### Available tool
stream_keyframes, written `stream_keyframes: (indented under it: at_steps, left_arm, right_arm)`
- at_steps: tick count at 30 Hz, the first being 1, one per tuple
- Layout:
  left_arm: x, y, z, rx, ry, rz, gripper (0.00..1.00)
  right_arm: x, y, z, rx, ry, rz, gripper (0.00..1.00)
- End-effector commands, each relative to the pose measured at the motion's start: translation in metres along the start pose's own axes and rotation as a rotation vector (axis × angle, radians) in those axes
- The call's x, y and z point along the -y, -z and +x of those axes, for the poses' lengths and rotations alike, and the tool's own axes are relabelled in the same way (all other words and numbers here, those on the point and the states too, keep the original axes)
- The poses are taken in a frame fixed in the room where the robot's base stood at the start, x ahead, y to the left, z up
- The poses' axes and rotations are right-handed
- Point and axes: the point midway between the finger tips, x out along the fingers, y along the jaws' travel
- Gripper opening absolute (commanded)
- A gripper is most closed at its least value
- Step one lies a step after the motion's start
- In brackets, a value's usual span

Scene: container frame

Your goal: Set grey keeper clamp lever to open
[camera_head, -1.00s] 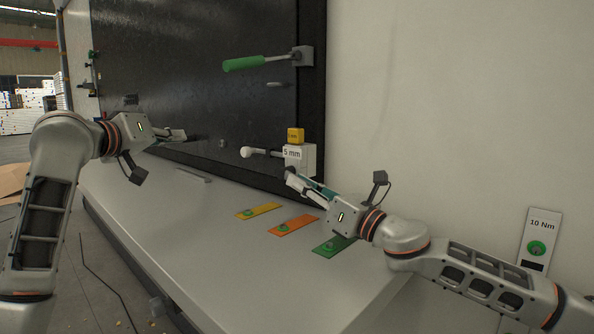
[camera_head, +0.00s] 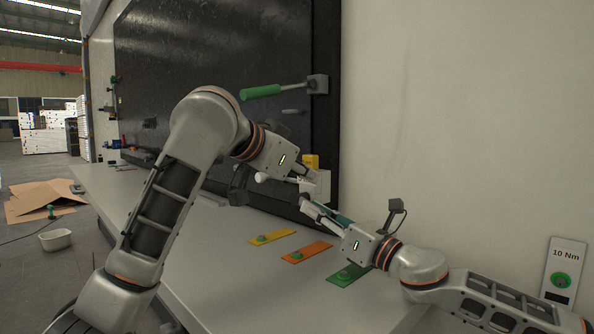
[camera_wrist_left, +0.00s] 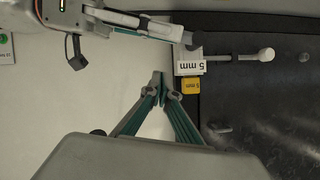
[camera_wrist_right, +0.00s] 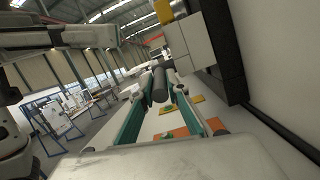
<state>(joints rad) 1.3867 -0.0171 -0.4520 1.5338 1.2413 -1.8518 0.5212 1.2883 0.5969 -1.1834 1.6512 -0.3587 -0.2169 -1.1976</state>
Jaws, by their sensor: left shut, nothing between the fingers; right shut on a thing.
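A pale grey block marked 5 mm (camera_wrist_left: 190,66) is fixed at the dark panel's edge, with a rod ending in a white ball (camera_wrist_left: 266,54). A yellow block (camera_wrist_left: 190,87) sits beside it. A green-handled lever (camera_head: 261,91) on a grey bracket sticks out higher up. I cannot tell which lever is the grey keeper clamp's. My right gripper (camera_head: 306,203) is shut on a short dark cylinder (camera_wrist_right: 160,82) by the 5 mm block. My left gripper (camera_head: 308,178) is shut and empty, in front of the block in the head view; its closed tips (camera_wrist_left: 158,84) show beside the yellow block.
The pale bench (camera_head: 225,250) carries yellow (camera_head: 273,237), orange (camera_head: 308,252) and green (camera_head: 349,275) plates with green knobs. A 10 Nm panel (camera_head: 563,270) is at right. My two grippers are close together. The bench's left part is mostly clear.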

Motion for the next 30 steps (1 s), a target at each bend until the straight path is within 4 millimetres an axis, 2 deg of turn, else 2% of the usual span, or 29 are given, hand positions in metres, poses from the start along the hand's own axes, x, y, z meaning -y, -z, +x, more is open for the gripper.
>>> stream_keyframes:
  at_steps: [3,7,10,15,30]
  left_arm:
    - [-0.001,-0.001,0.023,0.002,-0.002,-0.003,0.00]
    - [0.000,-0.005,0.041,0.003,0.000,-0.003,0.00]
    - [0.001,-0.020,0.043,0.002,0.001,-0.003,0.00]
    - [0.001,-0.034,0.046,0.000,0.001,-0.002,0.00]
    - [0.001,-0.041,0.048,0.000,0.006,0.006,0.00]
  right_arm:
    - [0.001,0.000,0.000,0.000,0.001,0.000,0.00]
    - [0.001,0.000,0.000,0.000,0.001,0.000,0.00]
    - [0.001,0.000,0.000,0.000,0.001,0.000,0.00]
    - [0.001,0.000,0.000,0.000,0.002,0.000,0.00]
    - [0.001,0.000,0.000,-0.001,0.001,0.000,0.00]
